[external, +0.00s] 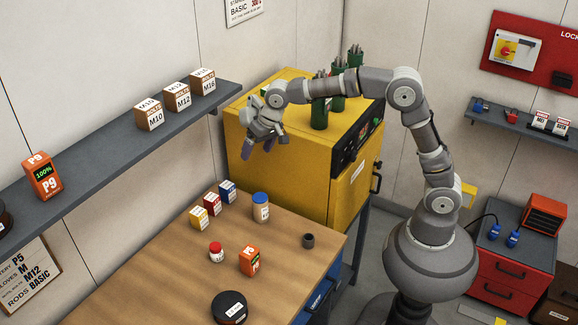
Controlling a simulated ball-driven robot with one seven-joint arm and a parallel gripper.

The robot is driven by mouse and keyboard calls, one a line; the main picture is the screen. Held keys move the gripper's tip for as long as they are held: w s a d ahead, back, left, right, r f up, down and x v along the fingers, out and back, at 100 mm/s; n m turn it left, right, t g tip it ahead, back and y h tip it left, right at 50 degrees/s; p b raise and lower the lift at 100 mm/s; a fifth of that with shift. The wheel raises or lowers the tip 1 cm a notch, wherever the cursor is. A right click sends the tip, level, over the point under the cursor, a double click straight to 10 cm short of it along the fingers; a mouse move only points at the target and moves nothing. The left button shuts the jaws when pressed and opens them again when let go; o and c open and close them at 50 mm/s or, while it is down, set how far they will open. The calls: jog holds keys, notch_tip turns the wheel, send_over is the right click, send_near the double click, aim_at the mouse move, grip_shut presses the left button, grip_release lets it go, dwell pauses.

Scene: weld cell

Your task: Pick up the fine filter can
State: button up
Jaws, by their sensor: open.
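My gripper (259,148) is open and empty, pointing down in front of the yellow cabinet's left side, above the far end of the wooden table (150,262). On the table stand an orange box-shaped can (249,262) with a white label and a low black round tin (229,307) with a white label. A similar orange can marked P9 and 100% (42,177) stands on the wall shelf.
Near the orange can are a red-lidded white jar (216,252), a blue-lidded jar (261,207), small yellow (198,217), red (212,203) and blue (228,191) boxes, and a dark cup (308,240). The yellow cabinet (290,160) carries green holders. The table's left part is clear.

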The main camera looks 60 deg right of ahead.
aim_at(260, 206)
jog(key=f+g, duration=0.1)
jog(key=f, duration=0.4)
jog(key=a+f+g+h, duration=0.1)
jog(key=f, duration=0.4)
jog(key=f+g+p, duration=0.1)
jog(key=f, duration=0.4)
jog(key=shift+s+a+f+g, duration=0.3)
jog(key=shift+g, duration=0.1)
notch_tip(260, 206, down, 8)
jog(key=b, duration=0.3)
jog(key=shift+r, duration=0.25)
jog(key=c, duration=1.2)
